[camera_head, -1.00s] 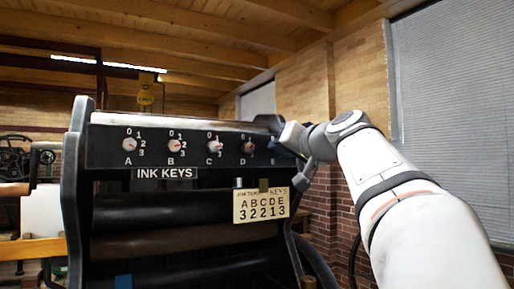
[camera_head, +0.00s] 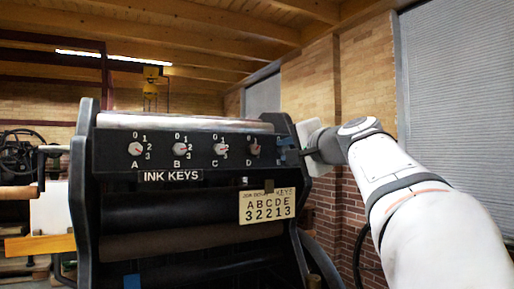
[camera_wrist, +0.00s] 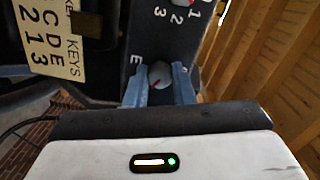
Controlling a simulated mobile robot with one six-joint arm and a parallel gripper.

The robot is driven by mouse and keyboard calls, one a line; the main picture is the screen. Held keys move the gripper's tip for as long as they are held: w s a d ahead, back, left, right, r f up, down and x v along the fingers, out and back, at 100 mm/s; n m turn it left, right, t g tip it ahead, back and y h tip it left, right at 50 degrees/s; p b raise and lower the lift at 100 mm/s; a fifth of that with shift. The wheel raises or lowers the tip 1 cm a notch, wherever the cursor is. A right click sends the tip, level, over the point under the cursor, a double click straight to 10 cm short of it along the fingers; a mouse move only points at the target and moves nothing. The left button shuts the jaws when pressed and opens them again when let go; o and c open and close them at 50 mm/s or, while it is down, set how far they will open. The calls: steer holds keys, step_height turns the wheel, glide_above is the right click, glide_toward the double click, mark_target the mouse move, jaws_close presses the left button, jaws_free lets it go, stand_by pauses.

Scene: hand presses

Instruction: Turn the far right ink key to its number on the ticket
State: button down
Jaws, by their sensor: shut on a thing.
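In the head view my gripper (camera_head: 287,154) covers key E at the right end of the black key panel (camera_head: 113,151). The numbers around E are hidden by the fingers. The ticket (camera_head: 267,207) reads A B C D E over 3 2 2 1 3, so E stands over 3. It also shows in the wrist view (camera_wrist: 58,35).
Knobs A (camera_head: 136,148), B (camera_head: 180,149), C (camera_head: 221,148) and D (camera_head: 254,149) sit left of my gripper, D closest. The ticket hangs just below the panel. The press's right side frame (camera_head: 290,128) is close to my gripper.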

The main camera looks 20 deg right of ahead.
steer(key=shift+m, duration=0.4)
steer(key=c, duration=1.2)
jaws_free()
steer(key=shift+c, duration=0.2)
steer(key=v, duration=0.7)
steer(key=shift+s+d, duration=0.2)
steer(key=shift+s, duration=0.2)
